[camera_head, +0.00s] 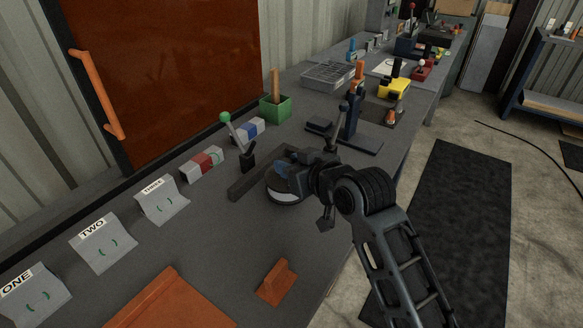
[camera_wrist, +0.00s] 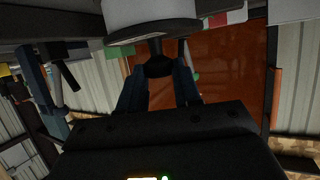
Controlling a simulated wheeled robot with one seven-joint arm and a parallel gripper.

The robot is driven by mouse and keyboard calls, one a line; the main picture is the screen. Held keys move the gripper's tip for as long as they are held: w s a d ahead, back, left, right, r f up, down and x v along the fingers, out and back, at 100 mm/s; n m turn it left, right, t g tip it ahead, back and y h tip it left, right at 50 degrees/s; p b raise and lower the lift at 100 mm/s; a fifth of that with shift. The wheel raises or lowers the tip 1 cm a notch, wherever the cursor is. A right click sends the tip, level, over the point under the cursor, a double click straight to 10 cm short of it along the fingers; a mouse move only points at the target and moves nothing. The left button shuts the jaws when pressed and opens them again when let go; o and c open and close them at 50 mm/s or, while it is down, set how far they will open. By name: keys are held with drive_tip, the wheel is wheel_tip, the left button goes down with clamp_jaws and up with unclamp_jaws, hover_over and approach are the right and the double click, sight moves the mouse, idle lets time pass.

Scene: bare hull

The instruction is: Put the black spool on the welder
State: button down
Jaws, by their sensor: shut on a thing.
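My gripper (camera_head: 283,178) is over the grey bench, shut on a round thing (camera_head: 287,198) with a dark rim and a pale band, apparently the black spool. In the wrist view the blue fingers of my gripper (camera_wrist: 158,82) close on its dark stem, and the pale round body (camera_wrist: 150,14) is beyond the fingertips. The spool looks tilted; I cannot tell its clearance from the bench. A dark blue upright device with an orange top (camera_head: 353,105) stands on a flat dark base beyond my gripper; it may be the welder, but I cannot be sure.
A dark bar (camera_head: 262,172) and a green-knobbed lever (camera_head: 240,142) are close to my gripper. A green box (camera_head: 275,107), grey tray (camera_head: 327,76) and yellow device (camera_head: 395,87) stand farther back. An orange block (camera_head: 277,283) is near the front edge.

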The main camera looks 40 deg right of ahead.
drive_tip(key=shift+f, duration=0.6)
drive_tip(key=shift+f, duration=0.15)
drive_tip(key=c, duration=0.8)
unclamp_jaws()
drive_tip(key=b+v, duration=0.1)
drive_tip(key=v, duration=1.1)
